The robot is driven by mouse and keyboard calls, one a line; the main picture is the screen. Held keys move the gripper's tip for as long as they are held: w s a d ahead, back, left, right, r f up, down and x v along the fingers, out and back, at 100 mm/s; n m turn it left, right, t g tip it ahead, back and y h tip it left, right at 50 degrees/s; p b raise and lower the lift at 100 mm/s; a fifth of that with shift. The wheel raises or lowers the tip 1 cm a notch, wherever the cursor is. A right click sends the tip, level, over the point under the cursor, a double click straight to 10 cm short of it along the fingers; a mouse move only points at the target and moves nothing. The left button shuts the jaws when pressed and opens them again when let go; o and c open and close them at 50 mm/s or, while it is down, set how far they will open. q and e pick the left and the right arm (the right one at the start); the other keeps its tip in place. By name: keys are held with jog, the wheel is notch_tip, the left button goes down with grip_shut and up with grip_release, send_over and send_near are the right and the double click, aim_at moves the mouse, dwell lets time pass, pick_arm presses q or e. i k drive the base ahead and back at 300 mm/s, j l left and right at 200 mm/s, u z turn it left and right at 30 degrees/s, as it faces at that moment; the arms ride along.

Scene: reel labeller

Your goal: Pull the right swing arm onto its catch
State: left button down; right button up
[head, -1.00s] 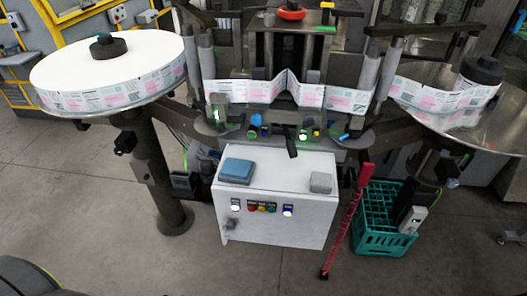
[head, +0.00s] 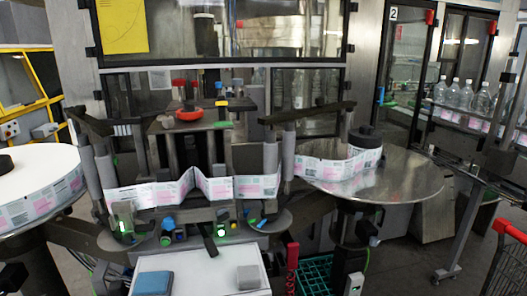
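The right swing arm (head: 308,112) is a dark flat bar on the right of the labeller in the head view. It slants slightly upward to the right, with grey upright rollers (head: 288,152) below it. The label web (head: 257,187) runs past these rollers to a small reel (head: 362,158) on the right metal disc (head: 400,182). I cannot make out the catch or tell whether the arm touches it. Neither of my grippers shows.
A white control box (head: 205,268) with a blue block (head: 152,283) and a grey block (head: 248,277) stands low in front. A full reel (head: 40,188) is at left. A red cart (head: 507,262) is at lower right. Bottles (head: 455,97) stand behind at right.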

aim_at(289, 135)
jog(key=i+l+u, duration=0.1)
jog(key=l, duration=0.3)
jog(key=i+l+u, duration=0.1)
jog(key=l, duration=0.3)
jog(key=i+l+u, duration=0.15)
jog(key=l, duration=0.3)
jog(key=i+l+u, duration=0.1)
jog(key=l, duration=0.35)
